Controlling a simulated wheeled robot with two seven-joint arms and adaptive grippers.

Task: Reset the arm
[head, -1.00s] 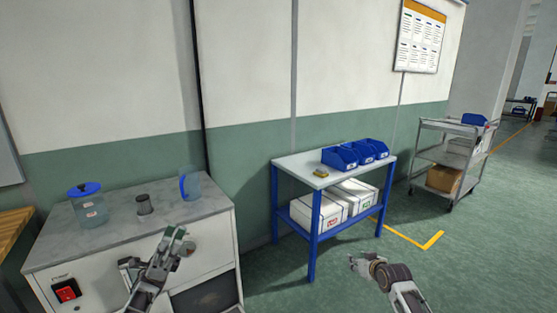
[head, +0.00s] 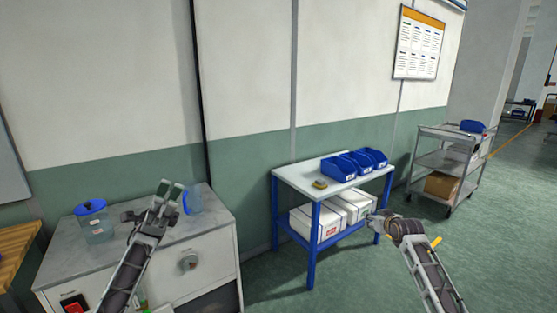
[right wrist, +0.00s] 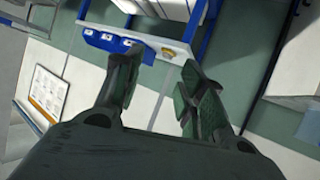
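My left gripper (head: 170,191) is raised in front of the grey cabinet top in the head view. My right gripper (head: 373,222) is at the right, in front of the blue-legged table. In the right wrist view its two fingers (right wrist: 157,65) are spread apart with nothing between them.
A blue-lidded jar (head: 97,226) and a clear blue jug (head: 193,201) stand on the cabinet (head: 75,252). The blue-legged table (head: 296,178) holds blue bins (head: 345,167) and a small yellowish item (head: 320,184). A trolley (head: 435,160) stands farther right. Floor between is clear.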

